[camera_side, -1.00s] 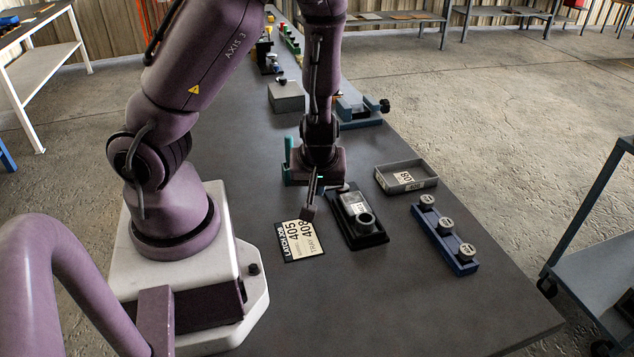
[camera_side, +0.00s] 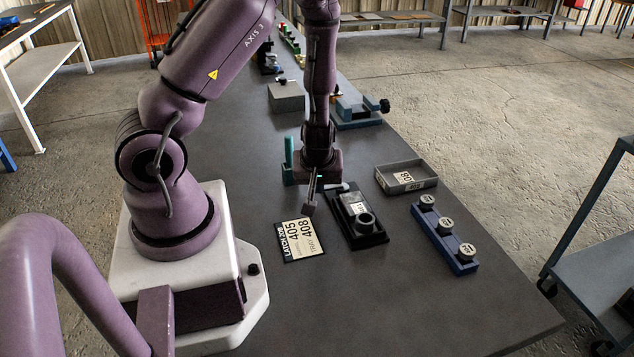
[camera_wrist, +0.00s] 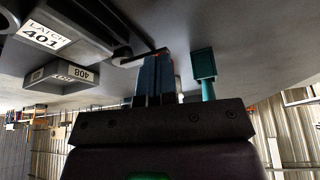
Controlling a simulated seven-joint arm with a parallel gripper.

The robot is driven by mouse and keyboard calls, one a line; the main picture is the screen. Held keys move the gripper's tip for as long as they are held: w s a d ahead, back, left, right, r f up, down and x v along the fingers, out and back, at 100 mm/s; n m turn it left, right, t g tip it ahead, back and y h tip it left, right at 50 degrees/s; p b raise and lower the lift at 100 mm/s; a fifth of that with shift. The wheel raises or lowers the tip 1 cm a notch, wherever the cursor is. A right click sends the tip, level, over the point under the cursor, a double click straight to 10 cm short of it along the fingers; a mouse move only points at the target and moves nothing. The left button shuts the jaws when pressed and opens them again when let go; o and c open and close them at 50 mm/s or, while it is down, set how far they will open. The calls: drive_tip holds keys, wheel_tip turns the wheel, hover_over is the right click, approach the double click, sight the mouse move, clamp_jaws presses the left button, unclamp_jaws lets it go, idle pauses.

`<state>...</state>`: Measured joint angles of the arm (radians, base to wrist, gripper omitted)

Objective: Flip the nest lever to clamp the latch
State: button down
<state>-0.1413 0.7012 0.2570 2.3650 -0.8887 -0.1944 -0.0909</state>
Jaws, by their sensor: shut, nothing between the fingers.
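The black nest (camera_side: 372,238) sits on the table with a grey latch (camera_side: 355,203) lying in it; a round dark collar stands at its near end. In the wrist view the latch shows its "LATCH 401" label (camera_wrist: 45,37). The lever (camera_wrist: 140,57) is a thin dark bar reaching from the nest to my fingers; in the side view a pale part of it (camera_side: 338,187) shows at the nest's far left corner. My gripper (camera_side: 310,209) is shut and empty, pointing down left of the nest. In the wrist view its fingertips (camera_wrist: 156,55) are beside the lever's end; contact is unclear.
A teal post (camera_side: 289,152) stands close behind my gripper. A label card (camera_side: 300,240) lies left of the nest. A grey tray marked 408 (camera_side: 432,184) and a blue rack with round pieces (camera_side: 450,243) are to the right. The front table is clear.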

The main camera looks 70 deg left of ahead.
drive_tip(key=shift+s+a+m+t, duration=0.3)
drive_tip(key=shift+a+m, duration=0.4)
drive_tip(key=shift+m, duration=0.2)
idle(0.4)
drive_tip(key=shift+a+m, duration=0.4)
drive_tip(key=shift+m, duration=0.1)
drive_tip(key=shift+s+a+m+t+h, duration=0.15)
drive_tip(key=shift+a+m+t+h, duration=0.3)
drive_tip(key=shift+a+m, duration=0.5)
drive_tip(key=a+m+t, duration=0.1)
drive_tip(key=m, duration=0.2)
drive_tip(key=shift+a+h, duration=0.2)
drive_tip(key=shift+h, duration=0.15)
drive_tip(key=shift+w+a, duration=0.3)
drive_tip(key=shift+a, duration=0.05)
drive_tip(key=v, duration=1.3)
drive_tip(key=shift+w, duration=0.15)
